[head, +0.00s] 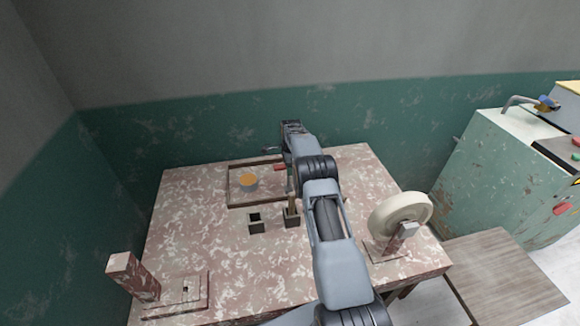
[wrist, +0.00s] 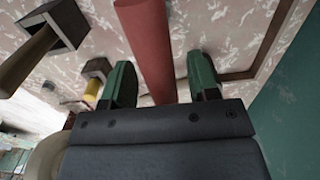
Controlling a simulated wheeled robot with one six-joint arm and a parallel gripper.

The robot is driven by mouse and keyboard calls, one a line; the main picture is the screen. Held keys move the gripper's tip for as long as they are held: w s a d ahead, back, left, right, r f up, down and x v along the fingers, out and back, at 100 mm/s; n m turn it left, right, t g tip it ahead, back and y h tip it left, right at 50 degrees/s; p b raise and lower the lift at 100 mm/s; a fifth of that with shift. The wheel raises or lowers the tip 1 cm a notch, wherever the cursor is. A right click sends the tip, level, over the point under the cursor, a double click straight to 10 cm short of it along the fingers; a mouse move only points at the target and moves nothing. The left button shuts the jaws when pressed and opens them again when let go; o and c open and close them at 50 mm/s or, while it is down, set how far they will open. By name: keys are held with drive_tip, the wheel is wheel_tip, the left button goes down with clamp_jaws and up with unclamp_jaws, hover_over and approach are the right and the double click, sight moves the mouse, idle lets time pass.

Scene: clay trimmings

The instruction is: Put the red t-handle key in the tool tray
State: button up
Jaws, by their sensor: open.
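The red t-handle key shows in the head view as a small red piece (head: 280,167) by the right part of the brown-rimmed tool tray (head: 231,186). In the wrist view its red bar (wrist: 148,40) runs between the two green fingers of my gripper (wrist: 161,82), with gaps on both sides. My gripper is open. In the head view my wrist is over the back right of the tray, and the fingers are mostly hidden. I cannot tell whether the key rests on the tray floor; its far end is out of view.
Two square holders stand in front, one empty (head: 256,226), one with a wooden handle (head: 292,203). A cream wheel (head: 400,212) stands at right, a wooden post (head: 133,276) at front left. The table's left side is clear.

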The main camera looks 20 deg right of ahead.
wheel_tip(320, 180, up, 14)
drive_tip(key=s+a+r+n+t, duration=0.1)
drive_tip(key=s+a+r+n, duration=0.6)
drive_tip(key=s+r, duration=0.3)
drive_tip(key=s+a+r+n+t, duration=0.1)
drive_tip(key=s+a+r+n, duration=0.2)
drive_tip(key=s, duration=0.5)
drive_tip(key=s+a+r+n+t, duration=0.1)
drive_tip(key=s+a+n, duration=0.2)
drive_tip(key=s+n, duration=0.3)
drive_tip(key=s+a+f+n, duration=0.2)
drive_tip(key=s+f+n, duration=0.2)
drive_tip(key=s, duration=0.9)
drive_tip(key=shift+s+f+t+b, duration=0.15)
drive_tip(key=shift+f+t+b, duration=0.25)
drive_tip(key=shift+f, duration=0.6)
